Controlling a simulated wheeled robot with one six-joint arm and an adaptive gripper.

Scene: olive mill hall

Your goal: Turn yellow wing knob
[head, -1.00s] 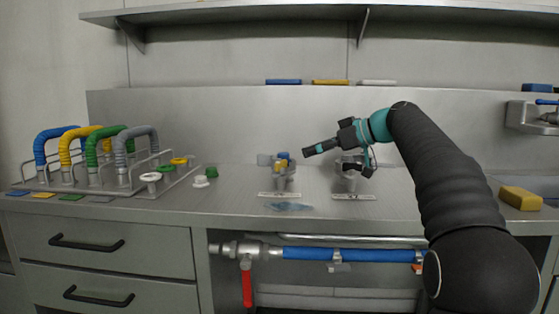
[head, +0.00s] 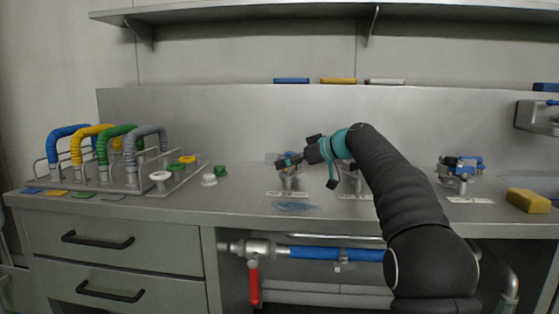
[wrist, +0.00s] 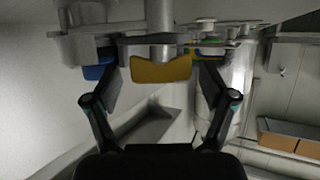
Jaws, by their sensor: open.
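The yellow wing knob (wrist: 160,69) shows in the wrist view, on a grey stem between the two fingers of my gripper (wrist: 158,75). The fingers are spread, with a gap visible on the knob's right side; on the left I cannot tell whether a finger touches. A blue part (wrist: 98,70) shows beyond the left finger. In the head view, my gripper (head: 288,160) is at the left fixture on the counter, and covers most of it; I cannot make out the yellow knob there.
A middle fixture (head: 354,180) stands partly behind my arm, and a blue-handled valve (head: 462,163) stands further right. A yellow sponge (head: 527,200) lies at the right. Coloured hoses (head: 92,143) and round knobs (head: 209,180) stand at the left. The back wall (head: 200,120) is close behind.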

